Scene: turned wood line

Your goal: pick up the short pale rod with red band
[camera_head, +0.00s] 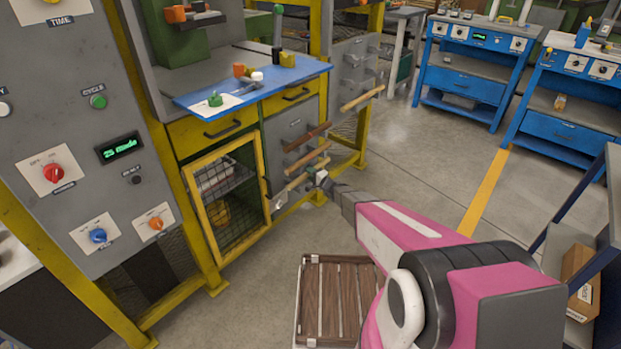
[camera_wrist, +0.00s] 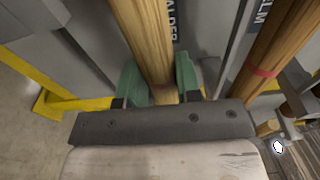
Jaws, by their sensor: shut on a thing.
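My gripper (camera_wrist: 157,82) has its two green fingers closed on either side of a pale wooden rod (camera_wrist: 148,35) in the wrist view. The rod's far part runs out of the top of the view. In the head view my gripper (camera_head: 323,178) is small, at the outer end of a low pale rod (camera_head: 297,183) that sticks out of the grey rack (camera_head: 283,124). Its band is too small to tell there.
Another pale rod (camera_wrist: 285,37) with a red band stands to the right in the wrist view. A slatted wooden crate (camera_head: 335,300) is on the floor.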

